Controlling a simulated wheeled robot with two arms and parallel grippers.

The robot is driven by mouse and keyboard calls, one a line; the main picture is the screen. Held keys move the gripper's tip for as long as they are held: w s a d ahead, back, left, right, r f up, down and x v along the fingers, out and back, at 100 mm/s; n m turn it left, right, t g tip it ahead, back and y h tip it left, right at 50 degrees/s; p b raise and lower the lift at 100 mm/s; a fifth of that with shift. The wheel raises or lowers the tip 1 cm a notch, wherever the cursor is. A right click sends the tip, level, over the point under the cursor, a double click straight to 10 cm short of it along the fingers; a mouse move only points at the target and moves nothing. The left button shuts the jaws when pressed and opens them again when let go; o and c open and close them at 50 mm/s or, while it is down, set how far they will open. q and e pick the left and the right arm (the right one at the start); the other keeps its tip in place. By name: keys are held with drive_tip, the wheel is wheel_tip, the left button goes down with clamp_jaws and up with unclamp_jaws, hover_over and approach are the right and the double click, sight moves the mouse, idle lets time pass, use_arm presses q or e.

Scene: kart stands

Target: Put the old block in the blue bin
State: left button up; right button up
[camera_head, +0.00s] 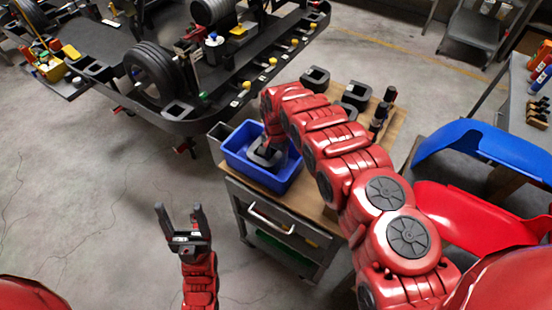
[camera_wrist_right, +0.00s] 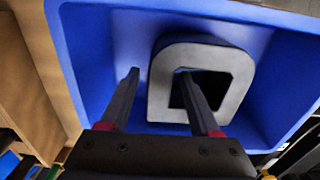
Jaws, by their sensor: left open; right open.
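The blue bin (camera_head: 237,163) stands on the wooden top of a cart. A grey block with a square hole (camera_head: 262,158) lies in the bin; in the right wrist view the block (camera_wrist_right: 158,97) rests on the bin floor (camera_wrist_right: 85,45). My right gripper (camera_wrist_right: 160,75) is open over the bin. One finger is left of the block and the other is at its hole, so the fingers straddle one side of the block. In the head view my right arm hides part of the bin. My left gripper (camera_head: 180,212) is open and empty, in front of the cart and left of it.
The cart's wooden top (camera_head: 316,205) also carries several dark blocks (camera_head: 316,78) and dark tools (camera_head: 382,112) at its back. A kart chassis (camera_head: 180,110) with wheels stands at the upper left. Blue (camera_head: 480,142) and red (camera_head: 470,215) body panels lie at the right. The floor at the left is clear.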

wheel_tip(320, 180, up, 5)
drive_tip(key=shift+r+b, duration=0.2)
drive_tip(key=shift+b, duration=0.9)
wheel_tip(320, 180, up, 4)
drive_tip(key=shift+w+r, duration=0.1)
drive_tip(key=shift+r+p, duration=1.15)
drive_tip(key=shift+p, duration=0.3)
